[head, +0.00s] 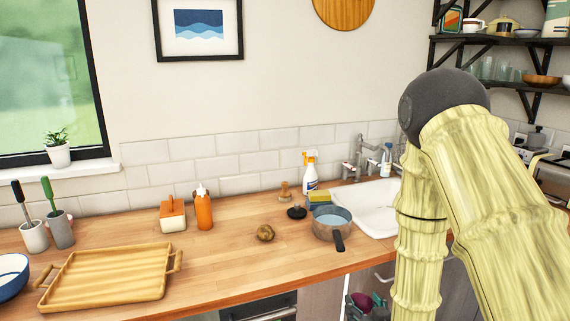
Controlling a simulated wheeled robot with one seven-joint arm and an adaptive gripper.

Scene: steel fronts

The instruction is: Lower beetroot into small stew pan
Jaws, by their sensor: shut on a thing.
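The small stew pan (323,233) stands on the wooden counter just left of the sink. It is grey-brown outside with a pale bluish inside, and its dark handle points toward the front edge. I see nothing lying in it from here. No clearly recognisable beetroot shows. A small brown, lumpy round thing (265,233) lies on the counter left of the pan; it looks more like a potato, but I cannot tell surely. My arm comes down at the right, and its end runs out of the bottom of the picture, so my gripper and anything in it are hidden.
A white sink (376,205) with a tap lies right of the pan. Behind the pan are a spray bottle (310,172), a sponge (319,198) and a dark stopper-like thing (296,212). A wooden tray (108,272) lies at left. Counter between tray and pan is mostly clear.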

